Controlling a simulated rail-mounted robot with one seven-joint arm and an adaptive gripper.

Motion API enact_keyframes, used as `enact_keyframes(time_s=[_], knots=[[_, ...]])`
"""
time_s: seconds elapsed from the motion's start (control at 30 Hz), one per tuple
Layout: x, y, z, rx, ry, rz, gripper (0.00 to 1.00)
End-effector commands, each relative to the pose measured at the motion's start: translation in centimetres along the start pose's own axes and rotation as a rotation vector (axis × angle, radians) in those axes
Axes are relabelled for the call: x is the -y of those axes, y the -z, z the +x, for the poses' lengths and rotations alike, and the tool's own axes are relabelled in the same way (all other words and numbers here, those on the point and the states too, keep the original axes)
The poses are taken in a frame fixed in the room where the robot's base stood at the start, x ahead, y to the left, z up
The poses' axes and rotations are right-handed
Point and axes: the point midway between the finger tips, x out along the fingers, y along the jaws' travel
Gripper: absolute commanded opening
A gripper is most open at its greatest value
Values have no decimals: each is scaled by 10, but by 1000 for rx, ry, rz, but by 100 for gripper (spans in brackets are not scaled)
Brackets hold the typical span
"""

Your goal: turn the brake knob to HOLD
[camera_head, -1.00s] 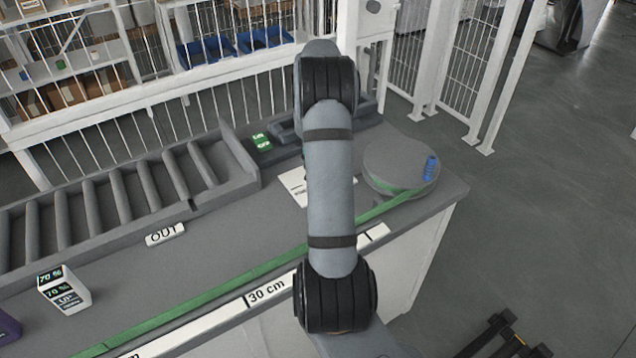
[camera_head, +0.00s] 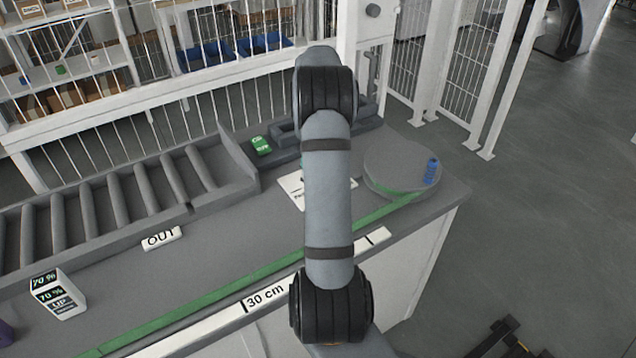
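No knob marked HOLD can be read in this view. A small round grey knob (camera_head: 373,10) sits on a white panel at the top, behind the bench; I cannot tell whether it is the brake knob or how it is set. My grey and black arm rises through the middle of the view and covers part of the bench. My gripper is not visible. A white label card (camera_head: 291,187) lies partly hidden behind my arm.
A barred fence stands behind. Floor at right is mostly clear.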

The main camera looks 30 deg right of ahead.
Motion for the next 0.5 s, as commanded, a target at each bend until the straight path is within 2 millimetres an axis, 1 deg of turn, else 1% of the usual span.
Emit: enact_keyframes(time_s=[0.03,0.33,0.5], knots=[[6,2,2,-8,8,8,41],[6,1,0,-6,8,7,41],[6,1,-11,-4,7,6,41]])
